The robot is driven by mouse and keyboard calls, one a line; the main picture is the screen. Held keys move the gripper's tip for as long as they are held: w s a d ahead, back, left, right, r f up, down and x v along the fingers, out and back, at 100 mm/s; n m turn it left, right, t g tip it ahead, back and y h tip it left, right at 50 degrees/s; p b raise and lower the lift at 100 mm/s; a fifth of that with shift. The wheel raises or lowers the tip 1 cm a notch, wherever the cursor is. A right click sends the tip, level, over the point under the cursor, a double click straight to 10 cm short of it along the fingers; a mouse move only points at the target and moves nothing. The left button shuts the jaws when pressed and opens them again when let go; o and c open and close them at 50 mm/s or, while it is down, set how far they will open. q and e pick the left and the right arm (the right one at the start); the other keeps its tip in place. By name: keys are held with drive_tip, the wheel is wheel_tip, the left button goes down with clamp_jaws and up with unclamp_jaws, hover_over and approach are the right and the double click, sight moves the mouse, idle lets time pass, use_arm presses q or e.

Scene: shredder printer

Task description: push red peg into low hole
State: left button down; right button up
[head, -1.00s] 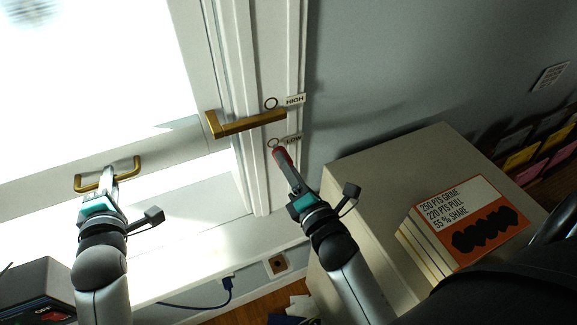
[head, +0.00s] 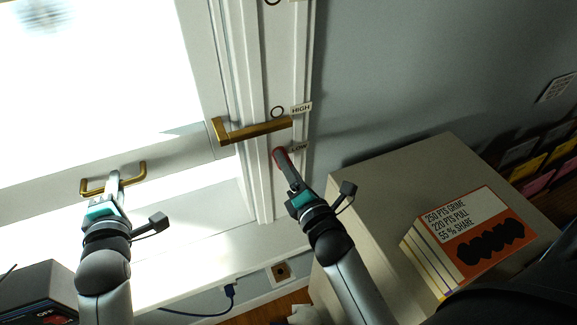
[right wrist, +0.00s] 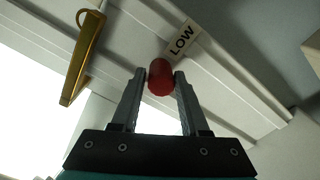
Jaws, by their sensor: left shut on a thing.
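In the head view the red peg (head: 280,157) is at the LOW label (head: 299,148) on the white window frame. The low hole is hidden behind the peg, and I cannot tell whether the tip is inside it. My left gripper (head: 115,184) is shut on the brass handle (head: 138,170) at the bottom of the window sash.
A brass bar latch (head: 252,130) juts from the frame between the two labels, close above my right gripper. A beige cabinet (head: 385,165) with an orange-and-white box (head: 474,238) stands to the right. A dark device (head: 38,292) sits at lower left.

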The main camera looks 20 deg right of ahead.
use_arm(q)
drive_tip(key=shift+r, duration=0.35)
use_arm(e)
drive_tip(key=o, duration=0.4)
drive_tip(key=shift+s, duration=0.1)
drive_tip(key=s, duration=0.7)
drive_tip(key=shift+s, duration=0.2)
